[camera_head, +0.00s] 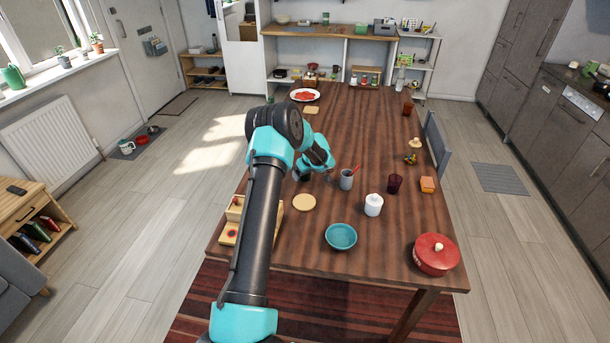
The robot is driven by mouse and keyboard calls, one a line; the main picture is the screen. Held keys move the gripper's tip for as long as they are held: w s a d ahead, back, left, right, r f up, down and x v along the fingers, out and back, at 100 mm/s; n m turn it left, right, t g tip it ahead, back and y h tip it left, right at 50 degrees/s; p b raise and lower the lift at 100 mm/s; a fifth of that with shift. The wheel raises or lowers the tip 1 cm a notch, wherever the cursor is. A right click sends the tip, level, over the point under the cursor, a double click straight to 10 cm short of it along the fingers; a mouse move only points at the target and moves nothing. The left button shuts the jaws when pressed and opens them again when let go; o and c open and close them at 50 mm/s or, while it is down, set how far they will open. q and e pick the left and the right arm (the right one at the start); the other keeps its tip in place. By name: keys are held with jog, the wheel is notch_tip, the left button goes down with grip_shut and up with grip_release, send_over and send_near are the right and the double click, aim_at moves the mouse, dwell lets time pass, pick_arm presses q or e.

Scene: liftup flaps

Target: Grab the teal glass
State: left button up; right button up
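My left arm reaches up over the left side of the wooden table (365,130). Its gripper (328,172) is low over the table's middle, left of a grey cup with a red item in it (346,180). The fingers are small and partly covered by my arm, so their opening is unclear. A dark green-teal object (304,177) shows just below my wrist, beside the gripper. It may be the teal glass, but it is mostly hidden. I cannot tell whether the gripper touches it. My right gripper is not in view.
A teal bowl (341,236), white lidded jar (373,205), dark red glass (395,183) and red pot (436,254) stand on the near half. A round wooden coaster (304,202) lies near my arm. A plate (305,95) is at the far end. The table's centre right is fairly clear.

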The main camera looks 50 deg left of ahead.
pick_arm(q)
jog(key=c, duration=1)
jog(key=shift+c, duration=0.2)
jog(key=shift+r, duration=0.15)
jog(key=shift+r, duration=0.65)
notch_tip(320, 180, up, 2)
jog(key=shift+r, duration=0.1)
jog(key=s+d, duration=0.3)
jog(key=d, duration=0.1)
jog(key=s+d, duration=0.4)
jog(key=s+d+r, duration=0.1)
jog(key=s+d, duration=0.2)
jog(key=d, duration=0.1)
jog(key=shift+s+r, duration=0.1)
jog(key=shift+s, duration=0.2)
